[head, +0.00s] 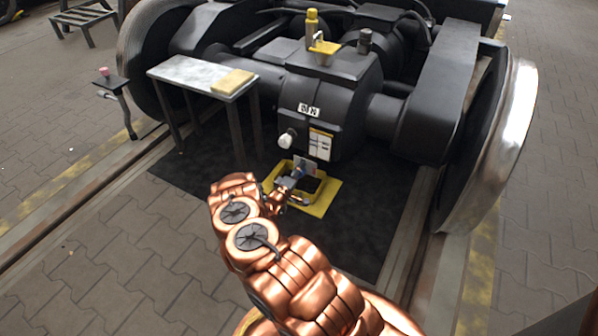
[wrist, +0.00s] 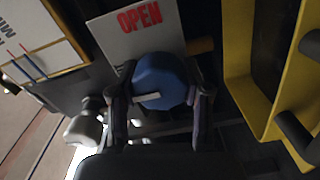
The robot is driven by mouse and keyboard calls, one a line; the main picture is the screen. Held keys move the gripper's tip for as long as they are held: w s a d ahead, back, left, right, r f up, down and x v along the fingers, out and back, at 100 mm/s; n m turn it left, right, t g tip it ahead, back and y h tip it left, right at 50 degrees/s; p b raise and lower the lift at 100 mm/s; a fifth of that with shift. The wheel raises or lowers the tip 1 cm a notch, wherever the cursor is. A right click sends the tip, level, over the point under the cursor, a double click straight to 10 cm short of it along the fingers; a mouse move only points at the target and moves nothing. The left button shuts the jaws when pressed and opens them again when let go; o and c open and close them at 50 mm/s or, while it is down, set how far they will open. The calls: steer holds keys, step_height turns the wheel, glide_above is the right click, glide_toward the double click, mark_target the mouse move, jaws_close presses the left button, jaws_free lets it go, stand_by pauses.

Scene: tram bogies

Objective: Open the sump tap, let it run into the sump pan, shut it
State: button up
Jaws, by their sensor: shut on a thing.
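The sump tap shows in the wrist view as a blue faceted knob (wrist: 160,78) with a short white mark on its face. My gripper (wrist: 161,98) is shut on it, with one finger on each side. In the head view my gripper (head: 288,187) is low at the front of the black gear housing (head: 322,110), and hides most of the tap. A pale plate (wrist: 122,40) with red OPEN lettering stands behind the knob. The yellow sump pan (head: 322,208) lies on the floor below; its yellow wall also shows in the wrist view (wrist: 237,75). I cannot see any flow.
A small table (head: 190,74) with a yellow pad (head: 233,82) stands left of the housing. The dark mat (head: 365,215) is clear right of the pan.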

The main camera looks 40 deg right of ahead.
steer(key=o, duration=1.2)
steer(key=shift+c, duration=0.2)
steer(key=v, duration=1.2)
